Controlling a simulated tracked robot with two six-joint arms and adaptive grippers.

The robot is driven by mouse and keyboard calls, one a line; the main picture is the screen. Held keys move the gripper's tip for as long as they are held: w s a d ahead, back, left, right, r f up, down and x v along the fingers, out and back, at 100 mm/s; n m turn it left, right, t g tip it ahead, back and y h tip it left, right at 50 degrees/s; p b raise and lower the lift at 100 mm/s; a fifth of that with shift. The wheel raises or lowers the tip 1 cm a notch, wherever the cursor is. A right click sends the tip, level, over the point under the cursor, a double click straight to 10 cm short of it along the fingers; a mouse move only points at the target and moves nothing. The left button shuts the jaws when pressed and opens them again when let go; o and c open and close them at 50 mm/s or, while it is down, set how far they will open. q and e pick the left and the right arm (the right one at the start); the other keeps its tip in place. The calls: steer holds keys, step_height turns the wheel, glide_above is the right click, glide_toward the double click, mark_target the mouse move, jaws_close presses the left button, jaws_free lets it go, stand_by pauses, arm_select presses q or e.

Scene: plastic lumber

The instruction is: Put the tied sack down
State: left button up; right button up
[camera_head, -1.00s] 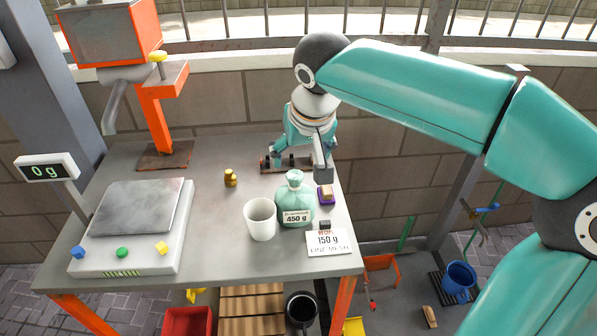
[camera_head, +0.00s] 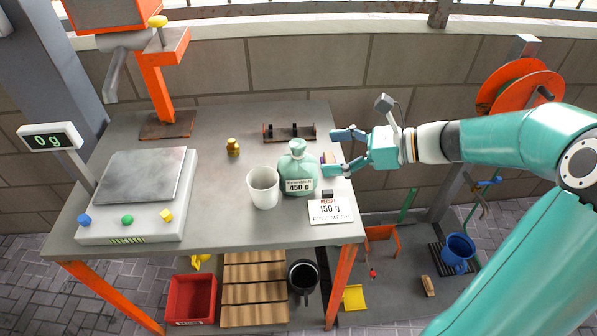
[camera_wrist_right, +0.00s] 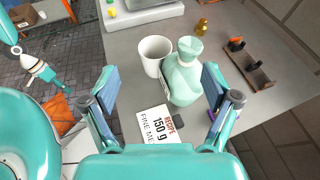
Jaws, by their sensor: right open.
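The tied sack (camera_head: 298,168) is pale green with a knotted neck and a "450 g" label. It stands upright on the table, just right of a white cup (camera_head: 263,187). My right gripper (camera_head: 336,151) is open, its fingers pointing left toward the sack from the table's right side. In the right wrist view the sack (camera_wrist_right: 183,75) shows ahead between the open fingers, with nothing held. I cannot tell whether a finger touches it. In that view, part of a teal arm also shows at the left edge; my left gripper is not clearly shown in the head view.
A recipe card (camera_head: 331,210) reading "150 g" lies in front of the sack. A scale (camera_head: 140,195) with an empty plate stands left; its display (camera_head: 50,138) reads 0 g. A brass weight (camera_head: 233,147) and dark rack (camera_head: 289,132) are behind. The table's middle is clear.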

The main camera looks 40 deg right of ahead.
mark_target(296, 157)
steer(key=s+d+f+m+h, duration=0.2)
steer(key=d, duration=0.3)
steer(key=shift+t, duration=0.3)
steer(key=x, duration=1.1)
steer(key=shift+w+a+r, duration=0.1)
steer(key=shift+a, duration=0.15)
steer(key=shift+r+p+x, duration=0.2)
steer(key=shift+p+x, duration=0.3)
steer(key=shift+x, duration=2.1)
steer(key=shift+a, duration=0.2)
jaws_close()
